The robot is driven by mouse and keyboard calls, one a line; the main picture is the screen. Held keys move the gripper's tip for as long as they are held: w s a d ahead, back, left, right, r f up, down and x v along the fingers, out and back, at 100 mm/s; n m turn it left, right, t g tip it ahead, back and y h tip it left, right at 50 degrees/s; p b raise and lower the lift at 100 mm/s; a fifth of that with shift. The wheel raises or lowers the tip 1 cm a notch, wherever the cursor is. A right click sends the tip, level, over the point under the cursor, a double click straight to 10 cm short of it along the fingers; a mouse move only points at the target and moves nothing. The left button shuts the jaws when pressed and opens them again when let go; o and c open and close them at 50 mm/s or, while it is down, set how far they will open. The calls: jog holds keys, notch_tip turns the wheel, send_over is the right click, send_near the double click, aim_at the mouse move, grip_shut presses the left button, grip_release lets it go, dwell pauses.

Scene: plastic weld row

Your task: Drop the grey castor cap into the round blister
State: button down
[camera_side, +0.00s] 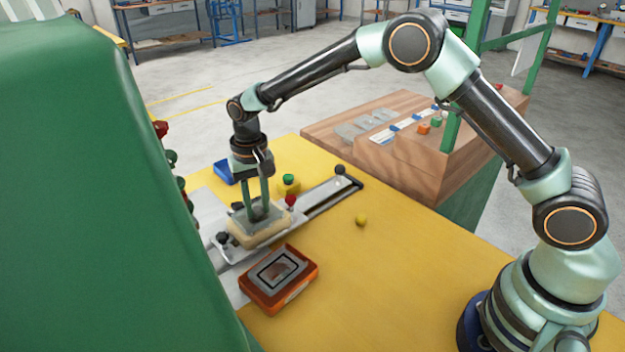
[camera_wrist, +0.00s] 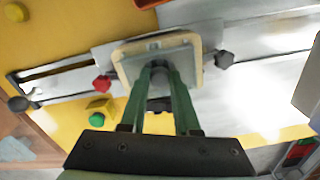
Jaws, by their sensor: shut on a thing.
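My gripper (camera_side: 258,208) points straight down over a cream-rimmed block (camera_side: 244,238) with a grey top on the metal slide. In the wrist view, my gripper (camera_wrist: 161,68) has its fingertips close together over the grey face of this cream-rimmed block (camera_wrist: 120,72). The fingers are shut on a small grey piece, apparently the grey castor cap (camera_wrist: 160,72), which is mostly hidden between them. The round blister cannot be made out clearly; the fingertips cover part of the grey top. I cannot tell whether the cap touches it.
An orange tray (camera_side: 301,285) with a dark rectangular frame lies in front. A red knob (camera_side: 290,201), a black knob (camera_side: 222,239) and a yellow box with a green button (camera_side: 289,186) stand close by. A green machine body (camera_side: 80,180) fills the left.

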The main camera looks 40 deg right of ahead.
jog(key=shift+f, duration=0.45)
dwell(0.6)
jog(key=shift+r, duration=0.1)
jog(key=c, duration=0.6)
grip_release()
jog(key=c, duration=0.4)
jog(key=shift+r, duration=3.5)
